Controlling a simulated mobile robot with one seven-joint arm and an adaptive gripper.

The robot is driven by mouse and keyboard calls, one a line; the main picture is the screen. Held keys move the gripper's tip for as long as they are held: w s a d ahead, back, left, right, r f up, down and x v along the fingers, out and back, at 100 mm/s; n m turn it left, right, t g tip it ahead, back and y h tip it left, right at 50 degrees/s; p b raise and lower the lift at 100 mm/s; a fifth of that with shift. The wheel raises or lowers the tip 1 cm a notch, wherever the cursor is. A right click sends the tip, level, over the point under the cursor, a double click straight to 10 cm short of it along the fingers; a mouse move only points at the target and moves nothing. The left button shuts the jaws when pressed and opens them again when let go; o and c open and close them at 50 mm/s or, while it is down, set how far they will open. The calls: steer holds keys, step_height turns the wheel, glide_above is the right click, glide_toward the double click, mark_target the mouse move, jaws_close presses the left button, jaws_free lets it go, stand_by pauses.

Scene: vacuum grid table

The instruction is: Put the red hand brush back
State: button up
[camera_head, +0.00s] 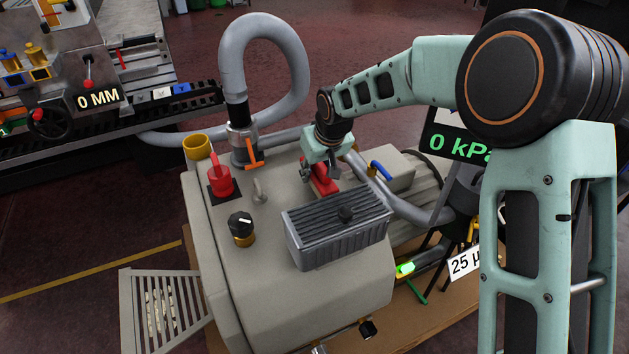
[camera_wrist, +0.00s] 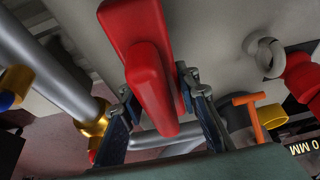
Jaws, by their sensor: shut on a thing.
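The red hand brush (camera_head: 324,181) is at my gripper (camera_head: 320,168), over the top of the beige machine housing, just behind the grey ribbed box. In the wrist view the red brush (camera_wrist: 150,75) fills the middle, and its lower block is between the two dark finger pads of my gripper (camera_wrist: 165,115). The gripper is shut on it. The brush's bristles are not clear in either view. I cannot tell whether the brush touches the housing.
The beige housing (camera_head: 235,275) carries a grey ribbed box (camera_head: 337,225), a black knob (camera_head: 241,224), a red fitting (camera_head: 220,180), an orange-handled valve (camera_head: 248,158) and a blue lever (camera_head: 381,171). A thick grey hose (camera_head: 232,65) arches behind. A grey pipe (camera_wrist: 60,75) is close to my gripper.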

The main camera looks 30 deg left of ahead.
mark_target(320, 164)
step_height(320, 164, down, 3)
steer(key=shift+s+r, duration=0.1)
steer(key=shift+r, duration=0.1)
steer(key=o, duration=1)
steer(key=p+v, duration=0.3)
steer(key=v, duration=0.9)
steer(key=shift+a+r, duration=0.1)
